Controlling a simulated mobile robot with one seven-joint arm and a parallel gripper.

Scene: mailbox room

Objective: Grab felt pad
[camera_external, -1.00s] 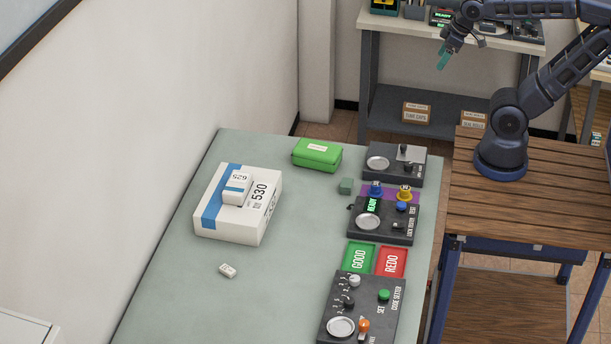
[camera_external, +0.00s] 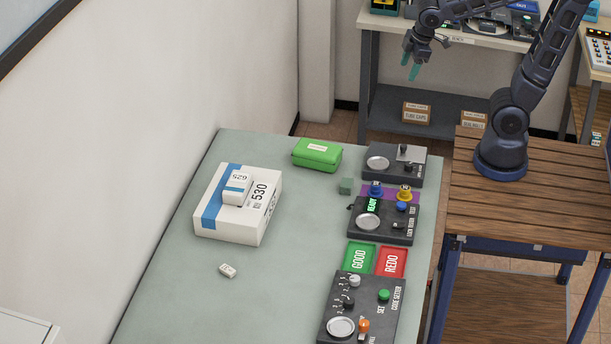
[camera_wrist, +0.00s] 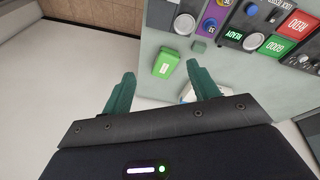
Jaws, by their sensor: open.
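My gripper (camera_external: 410,73) is in the air behind the table's far right part, well above and apart from the pad. Its teal fingers are spread with nothing between them, as the wrist view shows (camera_wrist: 160,72).
A green case (camera_external: 317,155) lies left of the pad. A black device with a metal dish (camera_external: 393,163) and the READY tester (camera_external: 382,221) stand to the right. A white box (camera_external: 262,218) is at the left. The table's (camera_external: 245,310) front middle is mostly clear.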

